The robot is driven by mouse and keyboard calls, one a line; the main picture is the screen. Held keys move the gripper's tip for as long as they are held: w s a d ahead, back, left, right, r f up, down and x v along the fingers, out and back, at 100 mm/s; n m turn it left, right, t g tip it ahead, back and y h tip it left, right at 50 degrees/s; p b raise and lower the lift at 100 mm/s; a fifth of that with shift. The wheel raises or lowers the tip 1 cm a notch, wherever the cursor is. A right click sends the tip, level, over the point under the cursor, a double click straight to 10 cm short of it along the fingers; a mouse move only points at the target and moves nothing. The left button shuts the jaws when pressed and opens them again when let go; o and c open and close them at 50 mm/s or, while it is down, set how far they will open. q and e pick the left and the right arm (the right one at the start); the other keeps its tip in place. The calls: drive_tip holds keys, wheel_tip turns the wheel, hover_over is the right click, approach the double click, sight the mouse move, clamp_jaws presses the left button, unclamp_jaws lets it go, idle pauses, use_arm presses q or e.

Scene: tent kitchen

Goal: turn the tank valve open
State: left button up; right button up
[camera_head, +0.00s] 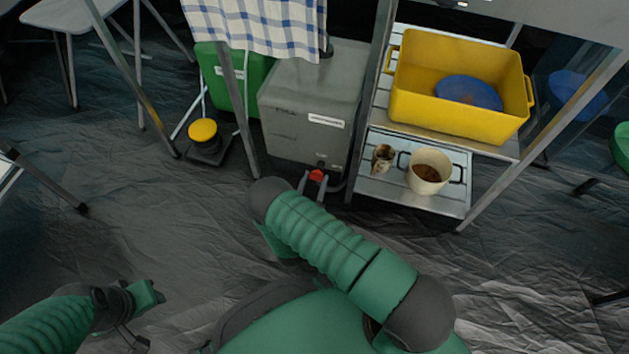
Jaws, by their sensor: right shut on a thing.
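A grey tank (310,105) stands on the floor under the table frame, right of a green one. Its small red valve (316,175) is low on the front face, near the bottom edge. My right gripper (311,184) reaches to the valve and is shut on it; my arm hides part of the gripper. My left gripper (143,308) is low at the left of the camera_head view, over the floor and far from the tank. Its fingers are too unclear to tell whether they are open.
A metal shelf (400,206) right of the tank holds a white pot (428,170) and a small stained cup (383,157). A yellow bin (455,112) with a blue plate sits above. A yellow-topped pedal (203,131) stands left. The floor before me is mostly clear.

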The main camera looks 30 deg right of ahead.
drive_tip(key=shift+n, duration=0.4)
drive_tip(key=n, duration=0.5)
drive_tip(key=n+p, duration=0.1)
drive_tip(key=n, duration=0.5)
drive_tip(key=n+p, duration=0.1)
drive_tip(key=n, duration=0.5)
drive_tip(key=shift+w+a+f, duration=0.2)
drive_tip(key=shift+a+f, duration=0.1)
drive_tip(key=shift+a, duration=0.05)
drive_tip(key=shift+n, duration=0.3)
drive_tip(key=o, duration=1.2)
drive_tip(key=shift+o, duration=0.8)
drive_tip(key=shift+d, duration=0.1)
